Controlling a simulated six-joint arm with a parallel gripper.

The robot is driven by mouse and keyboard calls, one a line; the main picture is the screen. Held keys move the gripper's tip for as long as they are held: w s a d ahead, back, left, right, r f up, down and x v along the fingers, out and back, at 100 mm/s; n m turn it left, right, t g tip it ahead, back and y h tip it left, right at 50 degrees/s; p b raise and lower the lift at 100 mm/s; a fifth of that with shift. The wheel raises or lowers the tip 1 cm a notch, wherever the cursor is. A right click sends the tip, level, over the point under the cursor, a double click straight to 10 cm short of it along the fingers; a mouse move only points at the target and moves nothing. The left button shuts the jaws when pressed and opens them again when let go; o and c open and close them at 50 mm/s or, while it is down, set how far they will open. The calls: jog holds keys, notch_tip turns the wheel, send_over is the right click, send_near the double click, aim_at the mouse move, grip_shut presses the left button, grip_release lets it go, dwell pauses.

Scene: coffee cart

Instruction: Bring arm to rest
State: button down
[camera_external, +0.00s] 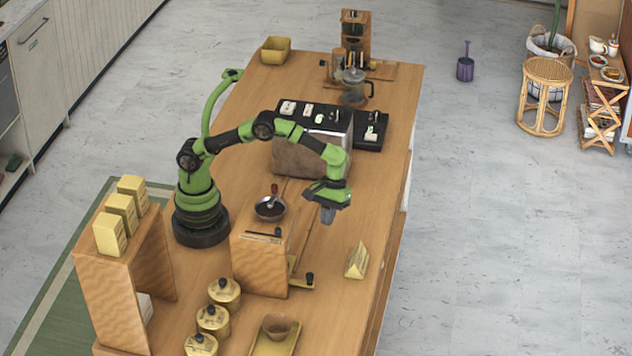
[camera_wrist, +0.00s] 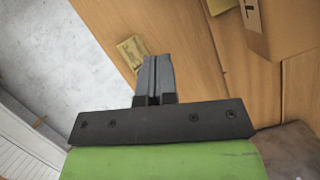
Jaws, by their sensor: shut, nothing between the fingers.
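My gripper (camera_external: 327,214) hangs from my green and black arm over the right part of the wooden cart top (camera_external: 335,270) in the external view. It points down and is raised above the surface. In the wrist view my gripper (camera_wrist: 155,58) has its two grey fingers pressed together, with nothing between them. A yellow wedge-shaped packet (camera_external: 357,260) stands on the cart below and to the right of my gripper. The packet also shows in the wrist view (camera_wrist: 130,50), just beyond the fingertips to the left, apart from them.
A wooden grinder box (camera_external: 262,265) with a dark bowl (camera_external: 270,208) stands left of my gripper. A machine (camera_external: 312,150) with a black top stands behind. Yellow canisters (camera_external: 224,292), a tray with a brown cup (camera_external: 277,326), and a shelf with yellow packets (camera_external: 110,233) are in front.

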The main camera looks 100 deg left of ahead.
jog(key=s+a+r+m+t+y, duration=0.4)
jog(key=s+r+m, duration=0.6)
jog(key=r, duration=0.5)
jog(key=s+a+m+t+y, duration=0.1)
jog(key=s+m, duration=0.3)
jog(key=s, duration=0.4)
jog(key=s+a+m+t+y, duration=0.1)
jog(key=s+a+m+t, duration=0.2)
jog(key=s, duration=0.4)
jog(key=shift+s+a+r+m, duration=0.25)
jog(key=shift+s+a+m, duration=0.15)
jog(key=shift+a+m, duration=0.3)
